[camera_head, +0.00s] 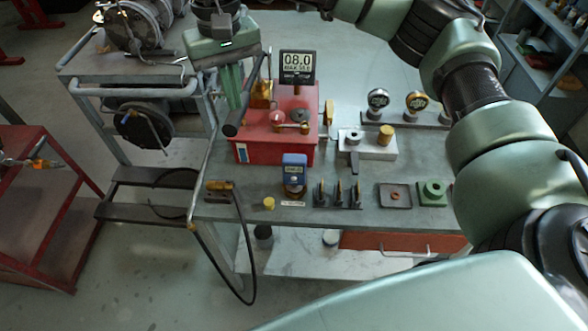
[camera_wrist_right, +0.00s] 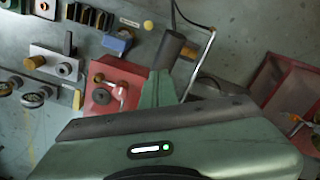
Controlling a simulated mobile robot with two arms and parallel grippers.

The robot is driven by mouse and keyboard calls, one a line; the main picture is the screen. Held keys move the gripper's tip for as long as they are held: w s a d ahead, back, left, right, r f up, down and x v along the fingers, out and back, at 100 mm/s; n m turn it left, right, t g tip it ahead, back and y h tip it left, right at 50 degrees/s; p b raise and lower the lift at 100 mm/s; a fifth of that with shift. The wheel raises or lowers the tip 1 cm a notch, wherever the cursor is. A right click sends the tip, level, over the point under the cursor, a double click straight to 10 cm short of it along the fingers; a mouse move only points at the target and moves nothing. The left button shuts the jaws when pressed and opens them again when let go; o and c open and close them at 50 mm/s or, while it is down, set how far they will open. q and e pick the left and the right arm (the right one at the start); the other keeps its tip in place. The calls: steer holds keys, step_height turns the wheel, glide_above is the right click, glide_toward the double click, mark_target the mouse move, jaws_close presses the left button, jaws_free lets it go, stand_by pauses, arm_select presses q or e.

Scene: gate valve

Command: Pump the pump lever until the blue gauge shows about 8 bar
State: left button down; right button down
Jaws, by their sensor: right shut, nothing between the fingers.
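The red pump box (camera_head: 275,150) stands on the bench; it also shows in the wrist view (camera_wrist_right: 110,90). Its pump lever (camera_head: 241,104) slants in front of its left side, with the dark grip end low; the dark grip shows in the wrist view (camera_wrist_right: 172,46). A black-framed display (camera_head: 297,66) above the box reads 08.0. A blue device (camera_head: 294,166) stands in front of the box; its reading is too small to tell. My right gripper (camera_head: 236,102) is shut and empty, its green fingers pointing down right beside the lever; contact cannot be told. My left gripper is not in view.
Two round dial gauges (camera_head: 378,99) (camera_head: 416,102) stand at the back right. A grey block with a brass knob (camera_head: 372,145), a small tray (camera_head: 395,196) and a green block (camera_head: 432,192) lie on the bench. A cart with a hose reel (camera_head: 143,124) stands at left.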

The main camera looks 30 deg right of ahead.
steer(key=shift+r, duration=0.1)
step_height(320, 180, up, 5)
steer(key=p, duration=0.3)
stand_by(0.5)
